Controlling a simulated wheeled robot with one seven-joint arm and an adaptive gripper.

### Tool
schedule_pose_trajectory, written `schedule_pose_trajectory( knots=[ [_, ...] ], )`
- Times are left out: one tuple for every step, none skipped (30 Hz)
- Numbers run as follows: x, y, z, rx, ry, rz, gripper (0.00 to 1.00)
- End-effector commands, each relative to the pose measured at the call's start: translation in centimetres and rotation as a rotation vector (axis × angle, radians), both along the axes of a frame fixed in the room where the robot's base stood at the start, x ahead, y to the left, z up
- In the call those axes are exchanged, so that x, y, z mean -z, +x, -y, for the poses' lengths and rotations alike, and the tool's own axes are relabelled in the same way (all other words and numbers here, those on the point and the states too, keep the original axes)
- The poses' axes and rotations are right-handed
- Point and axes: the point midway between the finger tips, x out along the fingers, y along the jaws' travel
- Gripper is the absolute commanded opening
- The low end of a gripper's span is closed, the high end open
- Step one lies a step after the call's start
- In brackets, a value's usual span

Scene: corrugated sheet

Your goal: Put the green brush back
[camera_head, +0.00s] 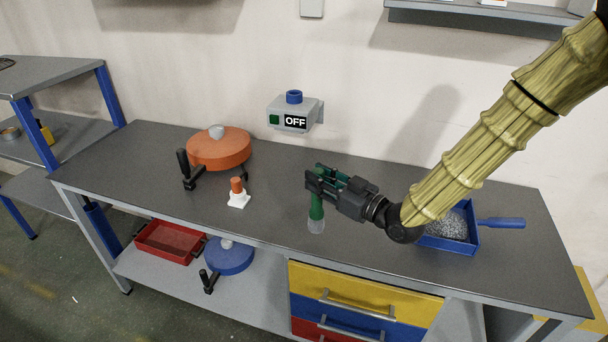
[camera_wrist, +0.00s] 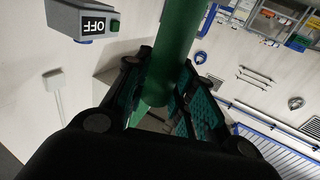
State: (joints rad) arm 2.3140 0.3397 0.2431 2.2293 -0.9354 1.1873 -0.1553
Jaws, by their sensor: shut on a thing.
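The green brush (camera_head: 316,208) is in my gripper (camera_head: 318,180), in the head view. My gripper is shut on its green handle. The brush hangs roughly upright, with its pale bristle end (camera_head: 316,226) down, over the front part of the grey workbench (camera_head: 275,235). Whether the bristles touch the bench top I cannot tell. In the wrist view the green handle (camera_wrist: 177,40) passes between the two fingers of my gripper (camera_wrist: 168,95); the bristles are hidden there.
A small orange-and-white piece (camera_head: 238,198) stands left of the brush, before an orange wheel-like thing with a black handle (camera_head: 220,150). A blue tray of grey grains (camera_head: 472,240) lies to the right. A wall box reads OFF (camera_head: 290,114). Drawers (camera_head: 365,285) sit below.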

Motion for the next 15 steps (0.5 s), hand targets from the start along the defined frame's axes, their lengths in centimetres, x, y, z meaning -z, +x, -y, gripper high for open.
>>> schedule_pose_trajectory(
  knots=[
    [-0.1, 1.0, -0.3, 0.0, -0.001, 0.0, 0.01],
    [-0.1, 1.6, -0.5, 0.0, -0.001, 0.001, 0.01],
    [0.0, 2.4, -0.7, 0.001, -0.001, 0.0, 0.01],
    [0.1, 3.0, -0.8, 0.001, -0.001, 0.001, 0.01],
    [0.1, 3.6, -1.0, 0.001, -0.001, 0.001, 0.01],
    [0.2, 4.3, -1.3, 0.001, 0.0, 0.0, 0.01],
    [0.3, 4.9, -1.5, 0.0, -0.001, 0.0, 0.01],
    [0.3, 5.5, -1.7, -0.001, -0.001, 0.0, 0.01],
    [0.3, 6.3, -1.9, -0.001, -0.001, 0.002, 0.01],
    [0.4, 6.8, -2.1, -0.001, 0.0, 0.0, 0.01],
    [0.5, 7.4, -2.3, -0.001, -0.001, 0.001, 0.01],
    [0.5, 8.1, -2.5, -0.001, -0.001, 0.001, 0.01],
    [0.6, 8.6, -2.7, -0.001, -0.001, 0.001, 0.01],
    [0.7, 9.0, -2.8, -0.002, -0.001, 0.001, 0.01],
    [0.7, 9.5, -3.0, -0.002, -0.001, 0.001, 0.01]
  ],
)
